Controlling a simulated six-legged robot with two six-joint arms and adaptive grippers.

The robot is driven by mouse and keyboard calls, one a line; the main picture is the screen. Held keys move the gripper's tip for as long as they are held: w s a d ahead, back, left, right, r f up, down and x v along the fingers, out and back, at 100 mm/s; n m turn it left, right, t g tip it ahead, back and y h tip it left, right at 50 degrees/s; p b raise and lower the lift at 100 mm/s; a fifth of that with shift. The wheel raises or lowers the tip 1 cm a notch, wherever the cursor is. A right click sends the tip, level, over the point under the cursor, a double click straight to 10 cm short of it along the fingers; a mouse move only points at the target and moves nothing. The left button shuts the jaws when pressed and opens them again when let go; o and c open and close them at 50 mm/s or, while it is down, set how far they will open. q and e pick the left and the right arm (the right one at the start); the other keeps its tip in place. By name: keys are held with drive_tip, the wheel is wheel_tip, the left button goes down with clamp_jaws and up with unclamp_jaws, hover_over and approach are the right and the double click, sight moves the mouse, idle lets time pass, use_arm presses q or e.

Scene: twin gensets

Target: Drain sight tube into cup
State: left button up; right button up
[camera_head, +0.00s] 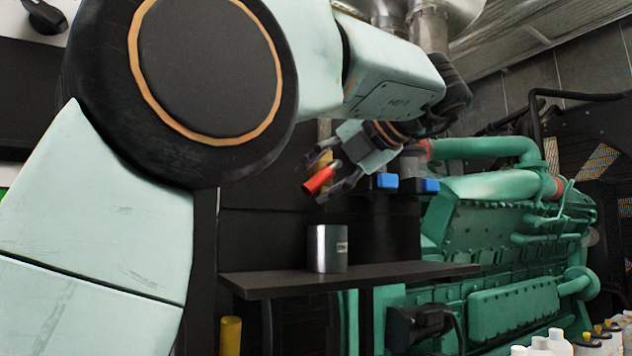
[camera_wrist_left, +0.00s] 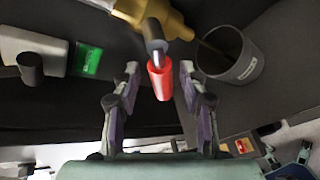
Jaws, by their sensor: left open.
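A red-sleeved lever (camera_head: 320,179) sticks out from a brass valve (camera_wrist_left: 160,20), which is partly hidden in the head view. My left gripper (camera_head: 333,173) is open around the lever. In the left wrist view the red lever (camera_wrist_left: 160,79) lies between the two spread fingers (camera_wrist_left: 159,72), with gaps on both sides. A grey metal cup (camera_head: 328,249) stands upright on a dark shelf (camera_head: 350,278), below the lever. It also shows in the left wrist view (camera_wrist_left: 232,62), right of the valve; its contents are unclear. I cannot make out the sight tube clearly.
Blue-ended fittings (camera_head: 387,181) sit right of my gripper. A green engine (camera_head: 510,240) with pipes fills the right side. White bottles (camera_head: 548,342) stand at the lower right. A yellow cylinder (camera_head: 230,335) is below the shelf. The shelf is bare right of the cup.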

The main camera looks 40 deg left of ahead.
use_arm(q)
drive_tip(key=v, duration=1)
drive_tip(key=shift+d, duration=0.15)
drive_tip(key=shift+s+d+r, duration=0.25)
drive_tip(key=shift+d, duration=0.15)
drive_tip(key=shift+c, duration=0.3)
